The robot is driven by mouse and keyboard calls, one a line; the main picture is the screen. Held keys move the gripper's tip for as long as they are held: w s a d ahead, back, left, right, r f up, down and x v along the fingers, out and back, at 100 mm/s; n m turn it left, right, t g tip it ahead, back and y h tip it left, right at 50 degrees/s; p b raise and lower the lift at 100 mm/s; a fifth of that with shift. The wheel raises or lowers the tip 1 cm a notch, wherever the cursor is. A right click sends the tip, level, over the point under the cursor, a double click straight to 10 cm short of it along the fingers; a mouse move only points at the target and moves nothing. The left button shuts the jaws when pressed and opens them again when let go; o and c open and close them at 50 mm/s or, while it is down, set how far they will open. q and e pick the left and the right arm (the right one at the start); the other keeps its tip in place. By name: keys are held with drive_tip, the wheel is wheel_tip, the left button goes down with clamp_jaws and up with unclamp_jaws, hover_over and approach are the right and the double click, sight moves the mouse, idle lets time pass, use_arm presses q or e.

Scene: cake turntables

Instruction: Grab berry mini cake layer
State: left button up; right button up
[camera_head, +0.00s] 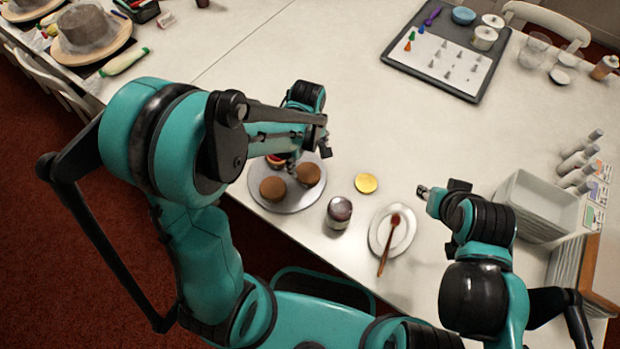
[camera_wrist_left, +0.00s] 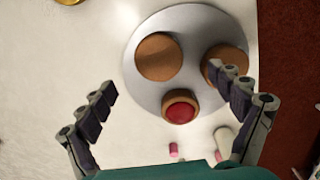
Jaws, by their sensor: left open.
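The berry mini cake layer, with a red top and brown side, lies on a round grey board (camera_head: 290,204). In the left wrist view the berry layer (camera_wrist_left: 180,108) is nearest the gripper's base, and two plain brown layers (camera_wrist_left: 157,57) share the board. In the head view the berry layer (camera_head: 277,160) is partly hidden by my left arm. My left gripper (camera_wrist_left: 163,80) is open and empty above the board. Its right finger overlaps the right-hand brown layer in the wrist view; contact cannot be told. My right gripper (camera_head: 438,188) is over the table, away from the board.
A jar (camera_head: 339,213), a gold lid (camera_head: 366,183) and a white plate (camera_head: 373,236) with a brush (camera_head: 389,248) stand right of the board. A piping-tip tray (camera_head: 393,60) is at the back. White bins (camera_head: 530,215) stand right. The table's middle is clear.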

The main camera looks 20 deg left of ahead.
sight(309, 173)
use_arm(q)
wheel_tip(309, 173, down, 3)
drive_tip(key=shift+a+f+b, duration=0.1)
drive_tip(key=shift+a+b, duration=0.05)
drive_tip(key=shift+b, duration=0.5)
drive_tip(key=f+b, duration=0.1)
drive_tip(key=f, duration=0.2)
drive_tip(key=f+b, duration=0.1)
drive_tip(key=f, duration=0.1)
drive_tip(key=shift+w+d+b, duration=0.1)
drive_tip(key=shift+d+b, duration=0.15)
drive_tip(key=shift+b, duration=0.1)
drive_tip(key=shift+r, duration=0.15)
drive_tip(key=c, duration=1.2)
